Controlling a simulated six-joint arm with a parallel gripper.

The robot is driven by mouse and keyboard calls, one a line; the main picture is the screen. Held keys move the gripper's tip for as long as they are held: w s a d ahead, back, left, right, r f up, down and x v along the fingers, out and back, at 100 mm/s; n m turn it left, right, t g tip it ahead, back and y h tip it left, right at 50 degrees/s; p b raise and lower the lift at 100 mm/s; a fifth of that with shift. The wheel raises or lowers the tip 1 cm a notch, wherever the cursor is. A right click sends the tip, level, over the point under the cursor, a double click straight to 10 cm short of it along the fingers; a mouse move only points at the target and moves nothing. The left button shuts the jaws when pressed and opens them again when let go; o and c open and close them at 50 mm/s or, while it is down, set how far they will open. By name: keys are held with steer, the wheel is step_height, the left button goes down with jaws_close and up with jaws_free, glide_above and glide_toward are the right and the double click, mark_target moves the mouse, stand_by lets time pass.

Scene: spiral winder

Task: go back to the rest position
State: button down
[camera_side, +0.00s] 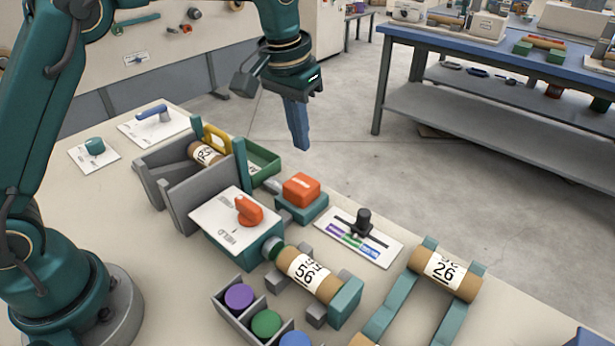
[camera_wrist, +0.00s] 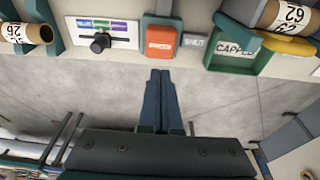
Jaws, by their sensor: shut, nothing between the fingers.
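My gripper (camera_side: 300,146) hangs above the far edge of the work table in the side view, its blue fingers pointing down. In the wrist view my gripper (camera_wrist: 160,74) shows its fingers pressed together with nothing between them. It is apart from everything on the table. The red-orange block (camera_side: 301,189) on its teal base is the nearest thing below it; it also shows just beyond the fingertips in the wrist view (camera_wrist: 161,42).
A tube marked 56 (camera_side: 308,273) lies on the winder. A tube marked 26 (camera_side: 445,274) rests on teal rails. A tube marked 62 (camera_side: 206,153) sits in a grey holder. A black slider (camera_side: 363,222), an orange knob (camera_side: 249,210) and a green tray (camera_side: 262,163) stand nearby.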

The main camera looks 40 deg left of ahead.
steer(key=s+a+r+t, duration=0.2)
steer(key=s+r+t, duration=0.1)
steer(key=s+r, duration=0.7)
steer(key=s+a+f, duration=0.1)
steer(key=s+f, duration=0.6)
steer(key=s, duration=0.4)
steer(key=shift+s+a+f+t, duration=0.15)
steer(key=shift+f+t, duration=0.15)
steer(key=c, duration=1.5)
jaws_free()
steer(key=shift+c, duration=0.2)
